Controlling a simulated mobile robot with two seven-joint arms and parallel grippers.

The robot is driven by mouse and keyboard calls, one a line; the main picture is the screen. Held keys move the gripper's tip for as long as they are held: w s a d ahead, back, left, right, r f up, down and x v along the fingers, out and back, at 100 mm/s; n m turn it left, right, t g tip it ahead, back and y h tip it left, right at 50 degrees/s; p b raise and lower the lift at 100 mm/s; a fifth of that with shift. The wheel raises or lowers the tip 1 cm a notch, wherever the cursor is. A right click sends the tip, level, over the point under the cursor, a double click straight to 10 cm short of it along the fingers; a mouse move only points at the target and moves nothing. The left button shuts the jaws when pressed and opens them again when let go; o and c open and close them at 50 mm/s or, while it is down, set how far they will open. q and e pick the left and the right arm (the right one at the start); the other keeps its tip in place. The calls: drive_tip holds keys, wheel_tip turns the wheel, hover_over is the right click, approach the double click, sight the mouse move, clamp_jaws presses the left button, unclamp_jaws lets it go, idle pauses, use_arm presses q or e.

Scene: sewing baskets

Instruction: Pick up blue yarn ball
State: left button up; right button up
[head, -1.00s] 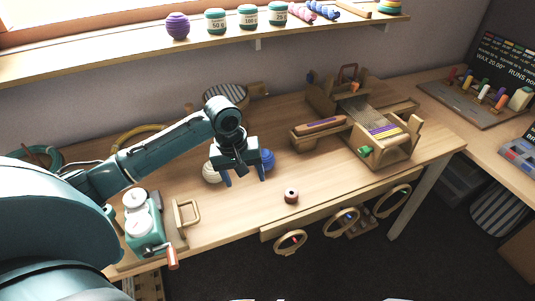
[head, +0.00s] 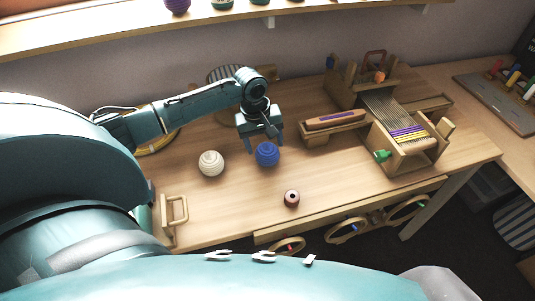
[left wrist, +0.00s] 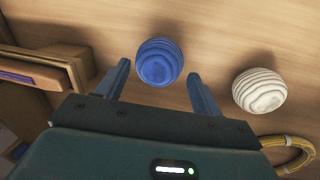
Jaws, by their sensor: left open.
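The blue yarn ball (head: 267,154) rests on the wooden table, right of the white yarn ball (head: 211,163). My left gripper (head: 265,146) is open above and behind the blue ball in the head view. In the left wrist view the blue ball (left wrist: 159,62) shows between and just beyond the two spread fingers of the left gripper (left wrist: 160,80). I cannot tell whether a finger touches it. The white ball (left wrist: 259,91) lies outside the right-hand finger there. My right gripper does not show.
A yellow ring (left wrist: 289,154) lies near the white ball. The table between the white ball and the spool is clear.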

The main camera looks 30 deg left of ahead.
sight(265, 146)
use_arm(q)
drive_tip(key=shift+w+d+f, duration=0.1)
drive_tip(key=shift+w+f, duration=0.15)
drive_tip(key=shift+f, duration=1.1)
drive_tip(key=shift+w+f, duration=0.2)
drive_tip(key=shift+f, duration=1.1)
drive_tip(key=shift+c, duration=0.5)
drive_tip(key=c, duration=0.5)
